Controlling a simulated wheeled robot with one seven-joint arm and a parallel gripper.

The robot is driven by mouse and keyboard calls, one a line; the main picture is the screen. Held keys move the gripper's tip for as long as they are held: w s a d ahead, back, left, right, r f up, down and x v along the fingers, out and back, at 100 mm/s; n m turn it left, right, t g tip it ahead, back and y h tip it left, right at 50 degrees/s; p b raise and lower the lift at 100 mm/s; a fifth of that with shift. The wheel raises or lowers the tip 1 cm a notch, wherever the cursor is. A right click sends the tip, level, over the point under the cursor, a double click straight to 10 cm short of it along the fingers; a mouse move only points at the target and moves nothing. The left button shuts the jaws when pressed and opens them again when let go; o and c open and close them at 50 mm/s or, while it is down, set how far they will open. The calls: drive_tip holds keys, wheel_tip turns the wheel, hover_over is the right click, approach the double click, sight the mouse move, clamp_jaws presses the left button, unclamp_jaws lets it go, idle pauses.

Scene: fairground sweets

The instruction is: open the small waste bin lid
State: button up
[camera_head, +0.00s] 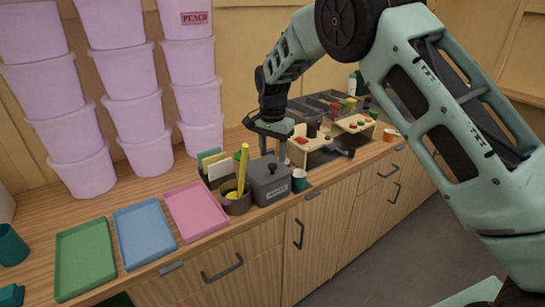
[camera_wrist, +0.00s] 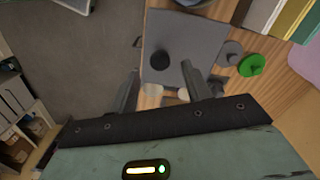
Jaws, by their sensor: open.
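My gripper (camera_head: 274,150) is open and empty, pointing down just behind the lid in the head view, apart from the knob.
A pot with a yellow pencil (camera_head: 236,203) stands left of the bin. A teal cup (camera_head: 299,180) stands close on its right. Upright folders (camera_head: 214,166) are behind. Pink (camera_head: 196,208), blue (camera_head: 144,234) and green trays (camera_head: 85,258) lie left. A sweets stand (camera_head: 318,147) is right.

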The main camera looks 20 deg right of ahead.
sight(273, 164)
drive_tip(key=shift+f+p, duration=0.35)
drive_tip(key=shift+f, duration=1.45)
clamp_jaws()
drive_tip(key=shift+r, duration=0.1)
drive_tip(key=shift+r, duration=0.1)
